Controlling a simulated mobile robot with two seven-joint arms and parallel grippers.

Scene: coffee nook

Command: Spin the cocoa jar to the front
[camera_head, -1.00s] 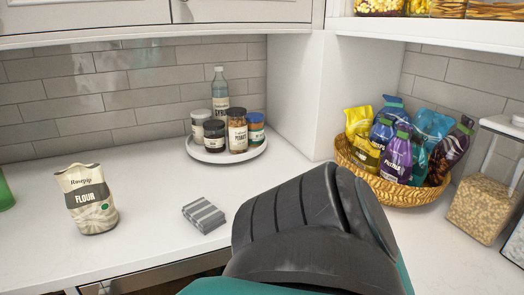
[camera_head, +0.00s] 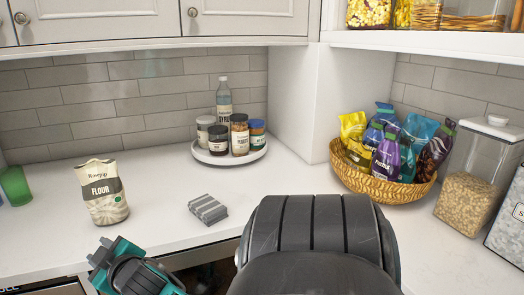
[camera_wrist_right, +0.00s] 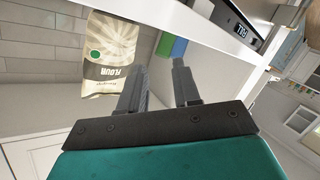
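The white turntable (camera_head: 230,160) stands in the back corner of the counter. It carries a clear bottle (camera_head: 224,103), a pale jar (camera_head: 203,131), a short dark jar (camera_head: 218,141), a taller brown-lidded jar (camera_head: 239,137) and a blue-lidded jar (camera_head: 257,136). Their labels are too small to tell surely which is cocoa. My right gripper (camera_wrist_right: 158,80) is open and empty in the right wrist view, near the flour bag and away from the turntable. A teal and dark part of my arm shows at the lower left of the head view. My left gripper is not identifiable in view.
A flour bag (camera_head: 102,192) stands on the left counter, with a green container (camera_head: 15,186) beyond. A wicker basket of bags (camera_head: 385,188) and a grain container (camera_head: 476,180) stand right. Counter around the cloth is clear.

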